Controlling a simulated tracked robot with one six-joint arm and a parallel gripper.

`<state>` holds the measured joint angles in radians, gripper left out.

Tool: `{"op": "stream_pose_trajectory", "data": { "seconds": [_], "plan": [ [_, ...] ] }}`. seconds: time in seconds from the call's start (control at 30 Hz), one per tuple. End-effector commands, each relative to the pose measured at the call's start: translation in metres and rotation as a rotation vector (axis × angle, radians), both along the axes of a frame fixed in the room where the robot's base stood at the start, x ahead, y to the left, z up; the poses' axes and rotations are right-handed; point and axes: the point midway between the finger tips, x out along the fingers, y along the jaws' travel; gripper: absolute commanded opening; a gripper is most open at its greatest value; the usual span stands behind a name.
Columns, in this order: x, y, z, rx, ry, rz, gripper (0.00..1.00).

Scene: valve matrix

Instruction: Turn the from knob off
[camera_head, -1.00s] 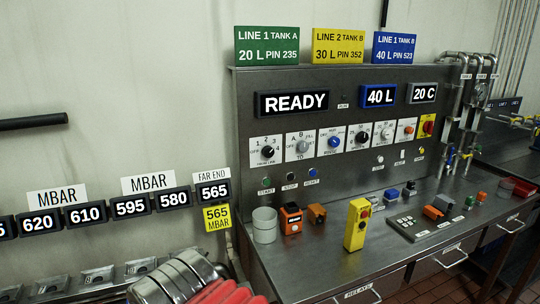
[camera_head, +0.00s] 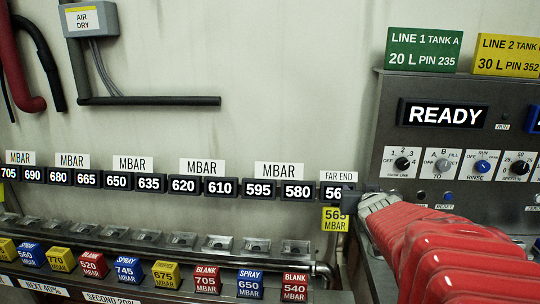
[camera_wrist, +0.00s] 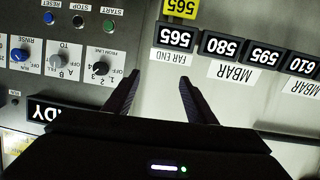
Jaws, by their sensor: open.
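The from knob (camera_head: 402,163) is a black dial on a white plate, leftmost in the knob row under the READY display. Its plate shows OFF and the numbers 1 to 4. Its pointer is too small to read surely. The knob also shows upside down in the wrist view (camera_wrist: 99,69), left of the fingers. My gripper (camera_wrist: 160,82) is open and empty, its two dark fingers apart, with the panel's left edge and wall behind them. In the head view my gripper (camera_head: 352,197) is left of the knob, over the FAR END display.
Grey TO knob (camera_head: 442,162) and blue RINSE knob (camera_head: 481,165) sit right of the from knob. A row of MBAR displays (camera_head: 202,187) runs along the left wall. Coloured blocks (camera_head: 127,269) line a shelf below. My red arm covers the lower right panel.

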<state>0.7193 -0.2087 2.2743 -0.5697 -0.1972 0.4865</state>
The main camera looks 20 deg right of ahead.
Motion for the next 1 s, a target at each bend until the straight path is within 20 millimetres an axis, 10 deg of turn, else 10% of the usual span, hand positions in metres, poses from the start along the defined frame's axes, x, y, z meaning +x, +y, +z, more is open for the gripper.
{"op": "stream_pose_trajectory", "data": {
  "seconds": [0.5, 1.0],
  "plan": [
    [-0.048, -0.156, 0.002, -0.056, -0.301, 0.015, 0.51],
    [-0.063, -0.173, 0.0, -0.051, -0.356, 0.045, 0.51]
  ]
}}
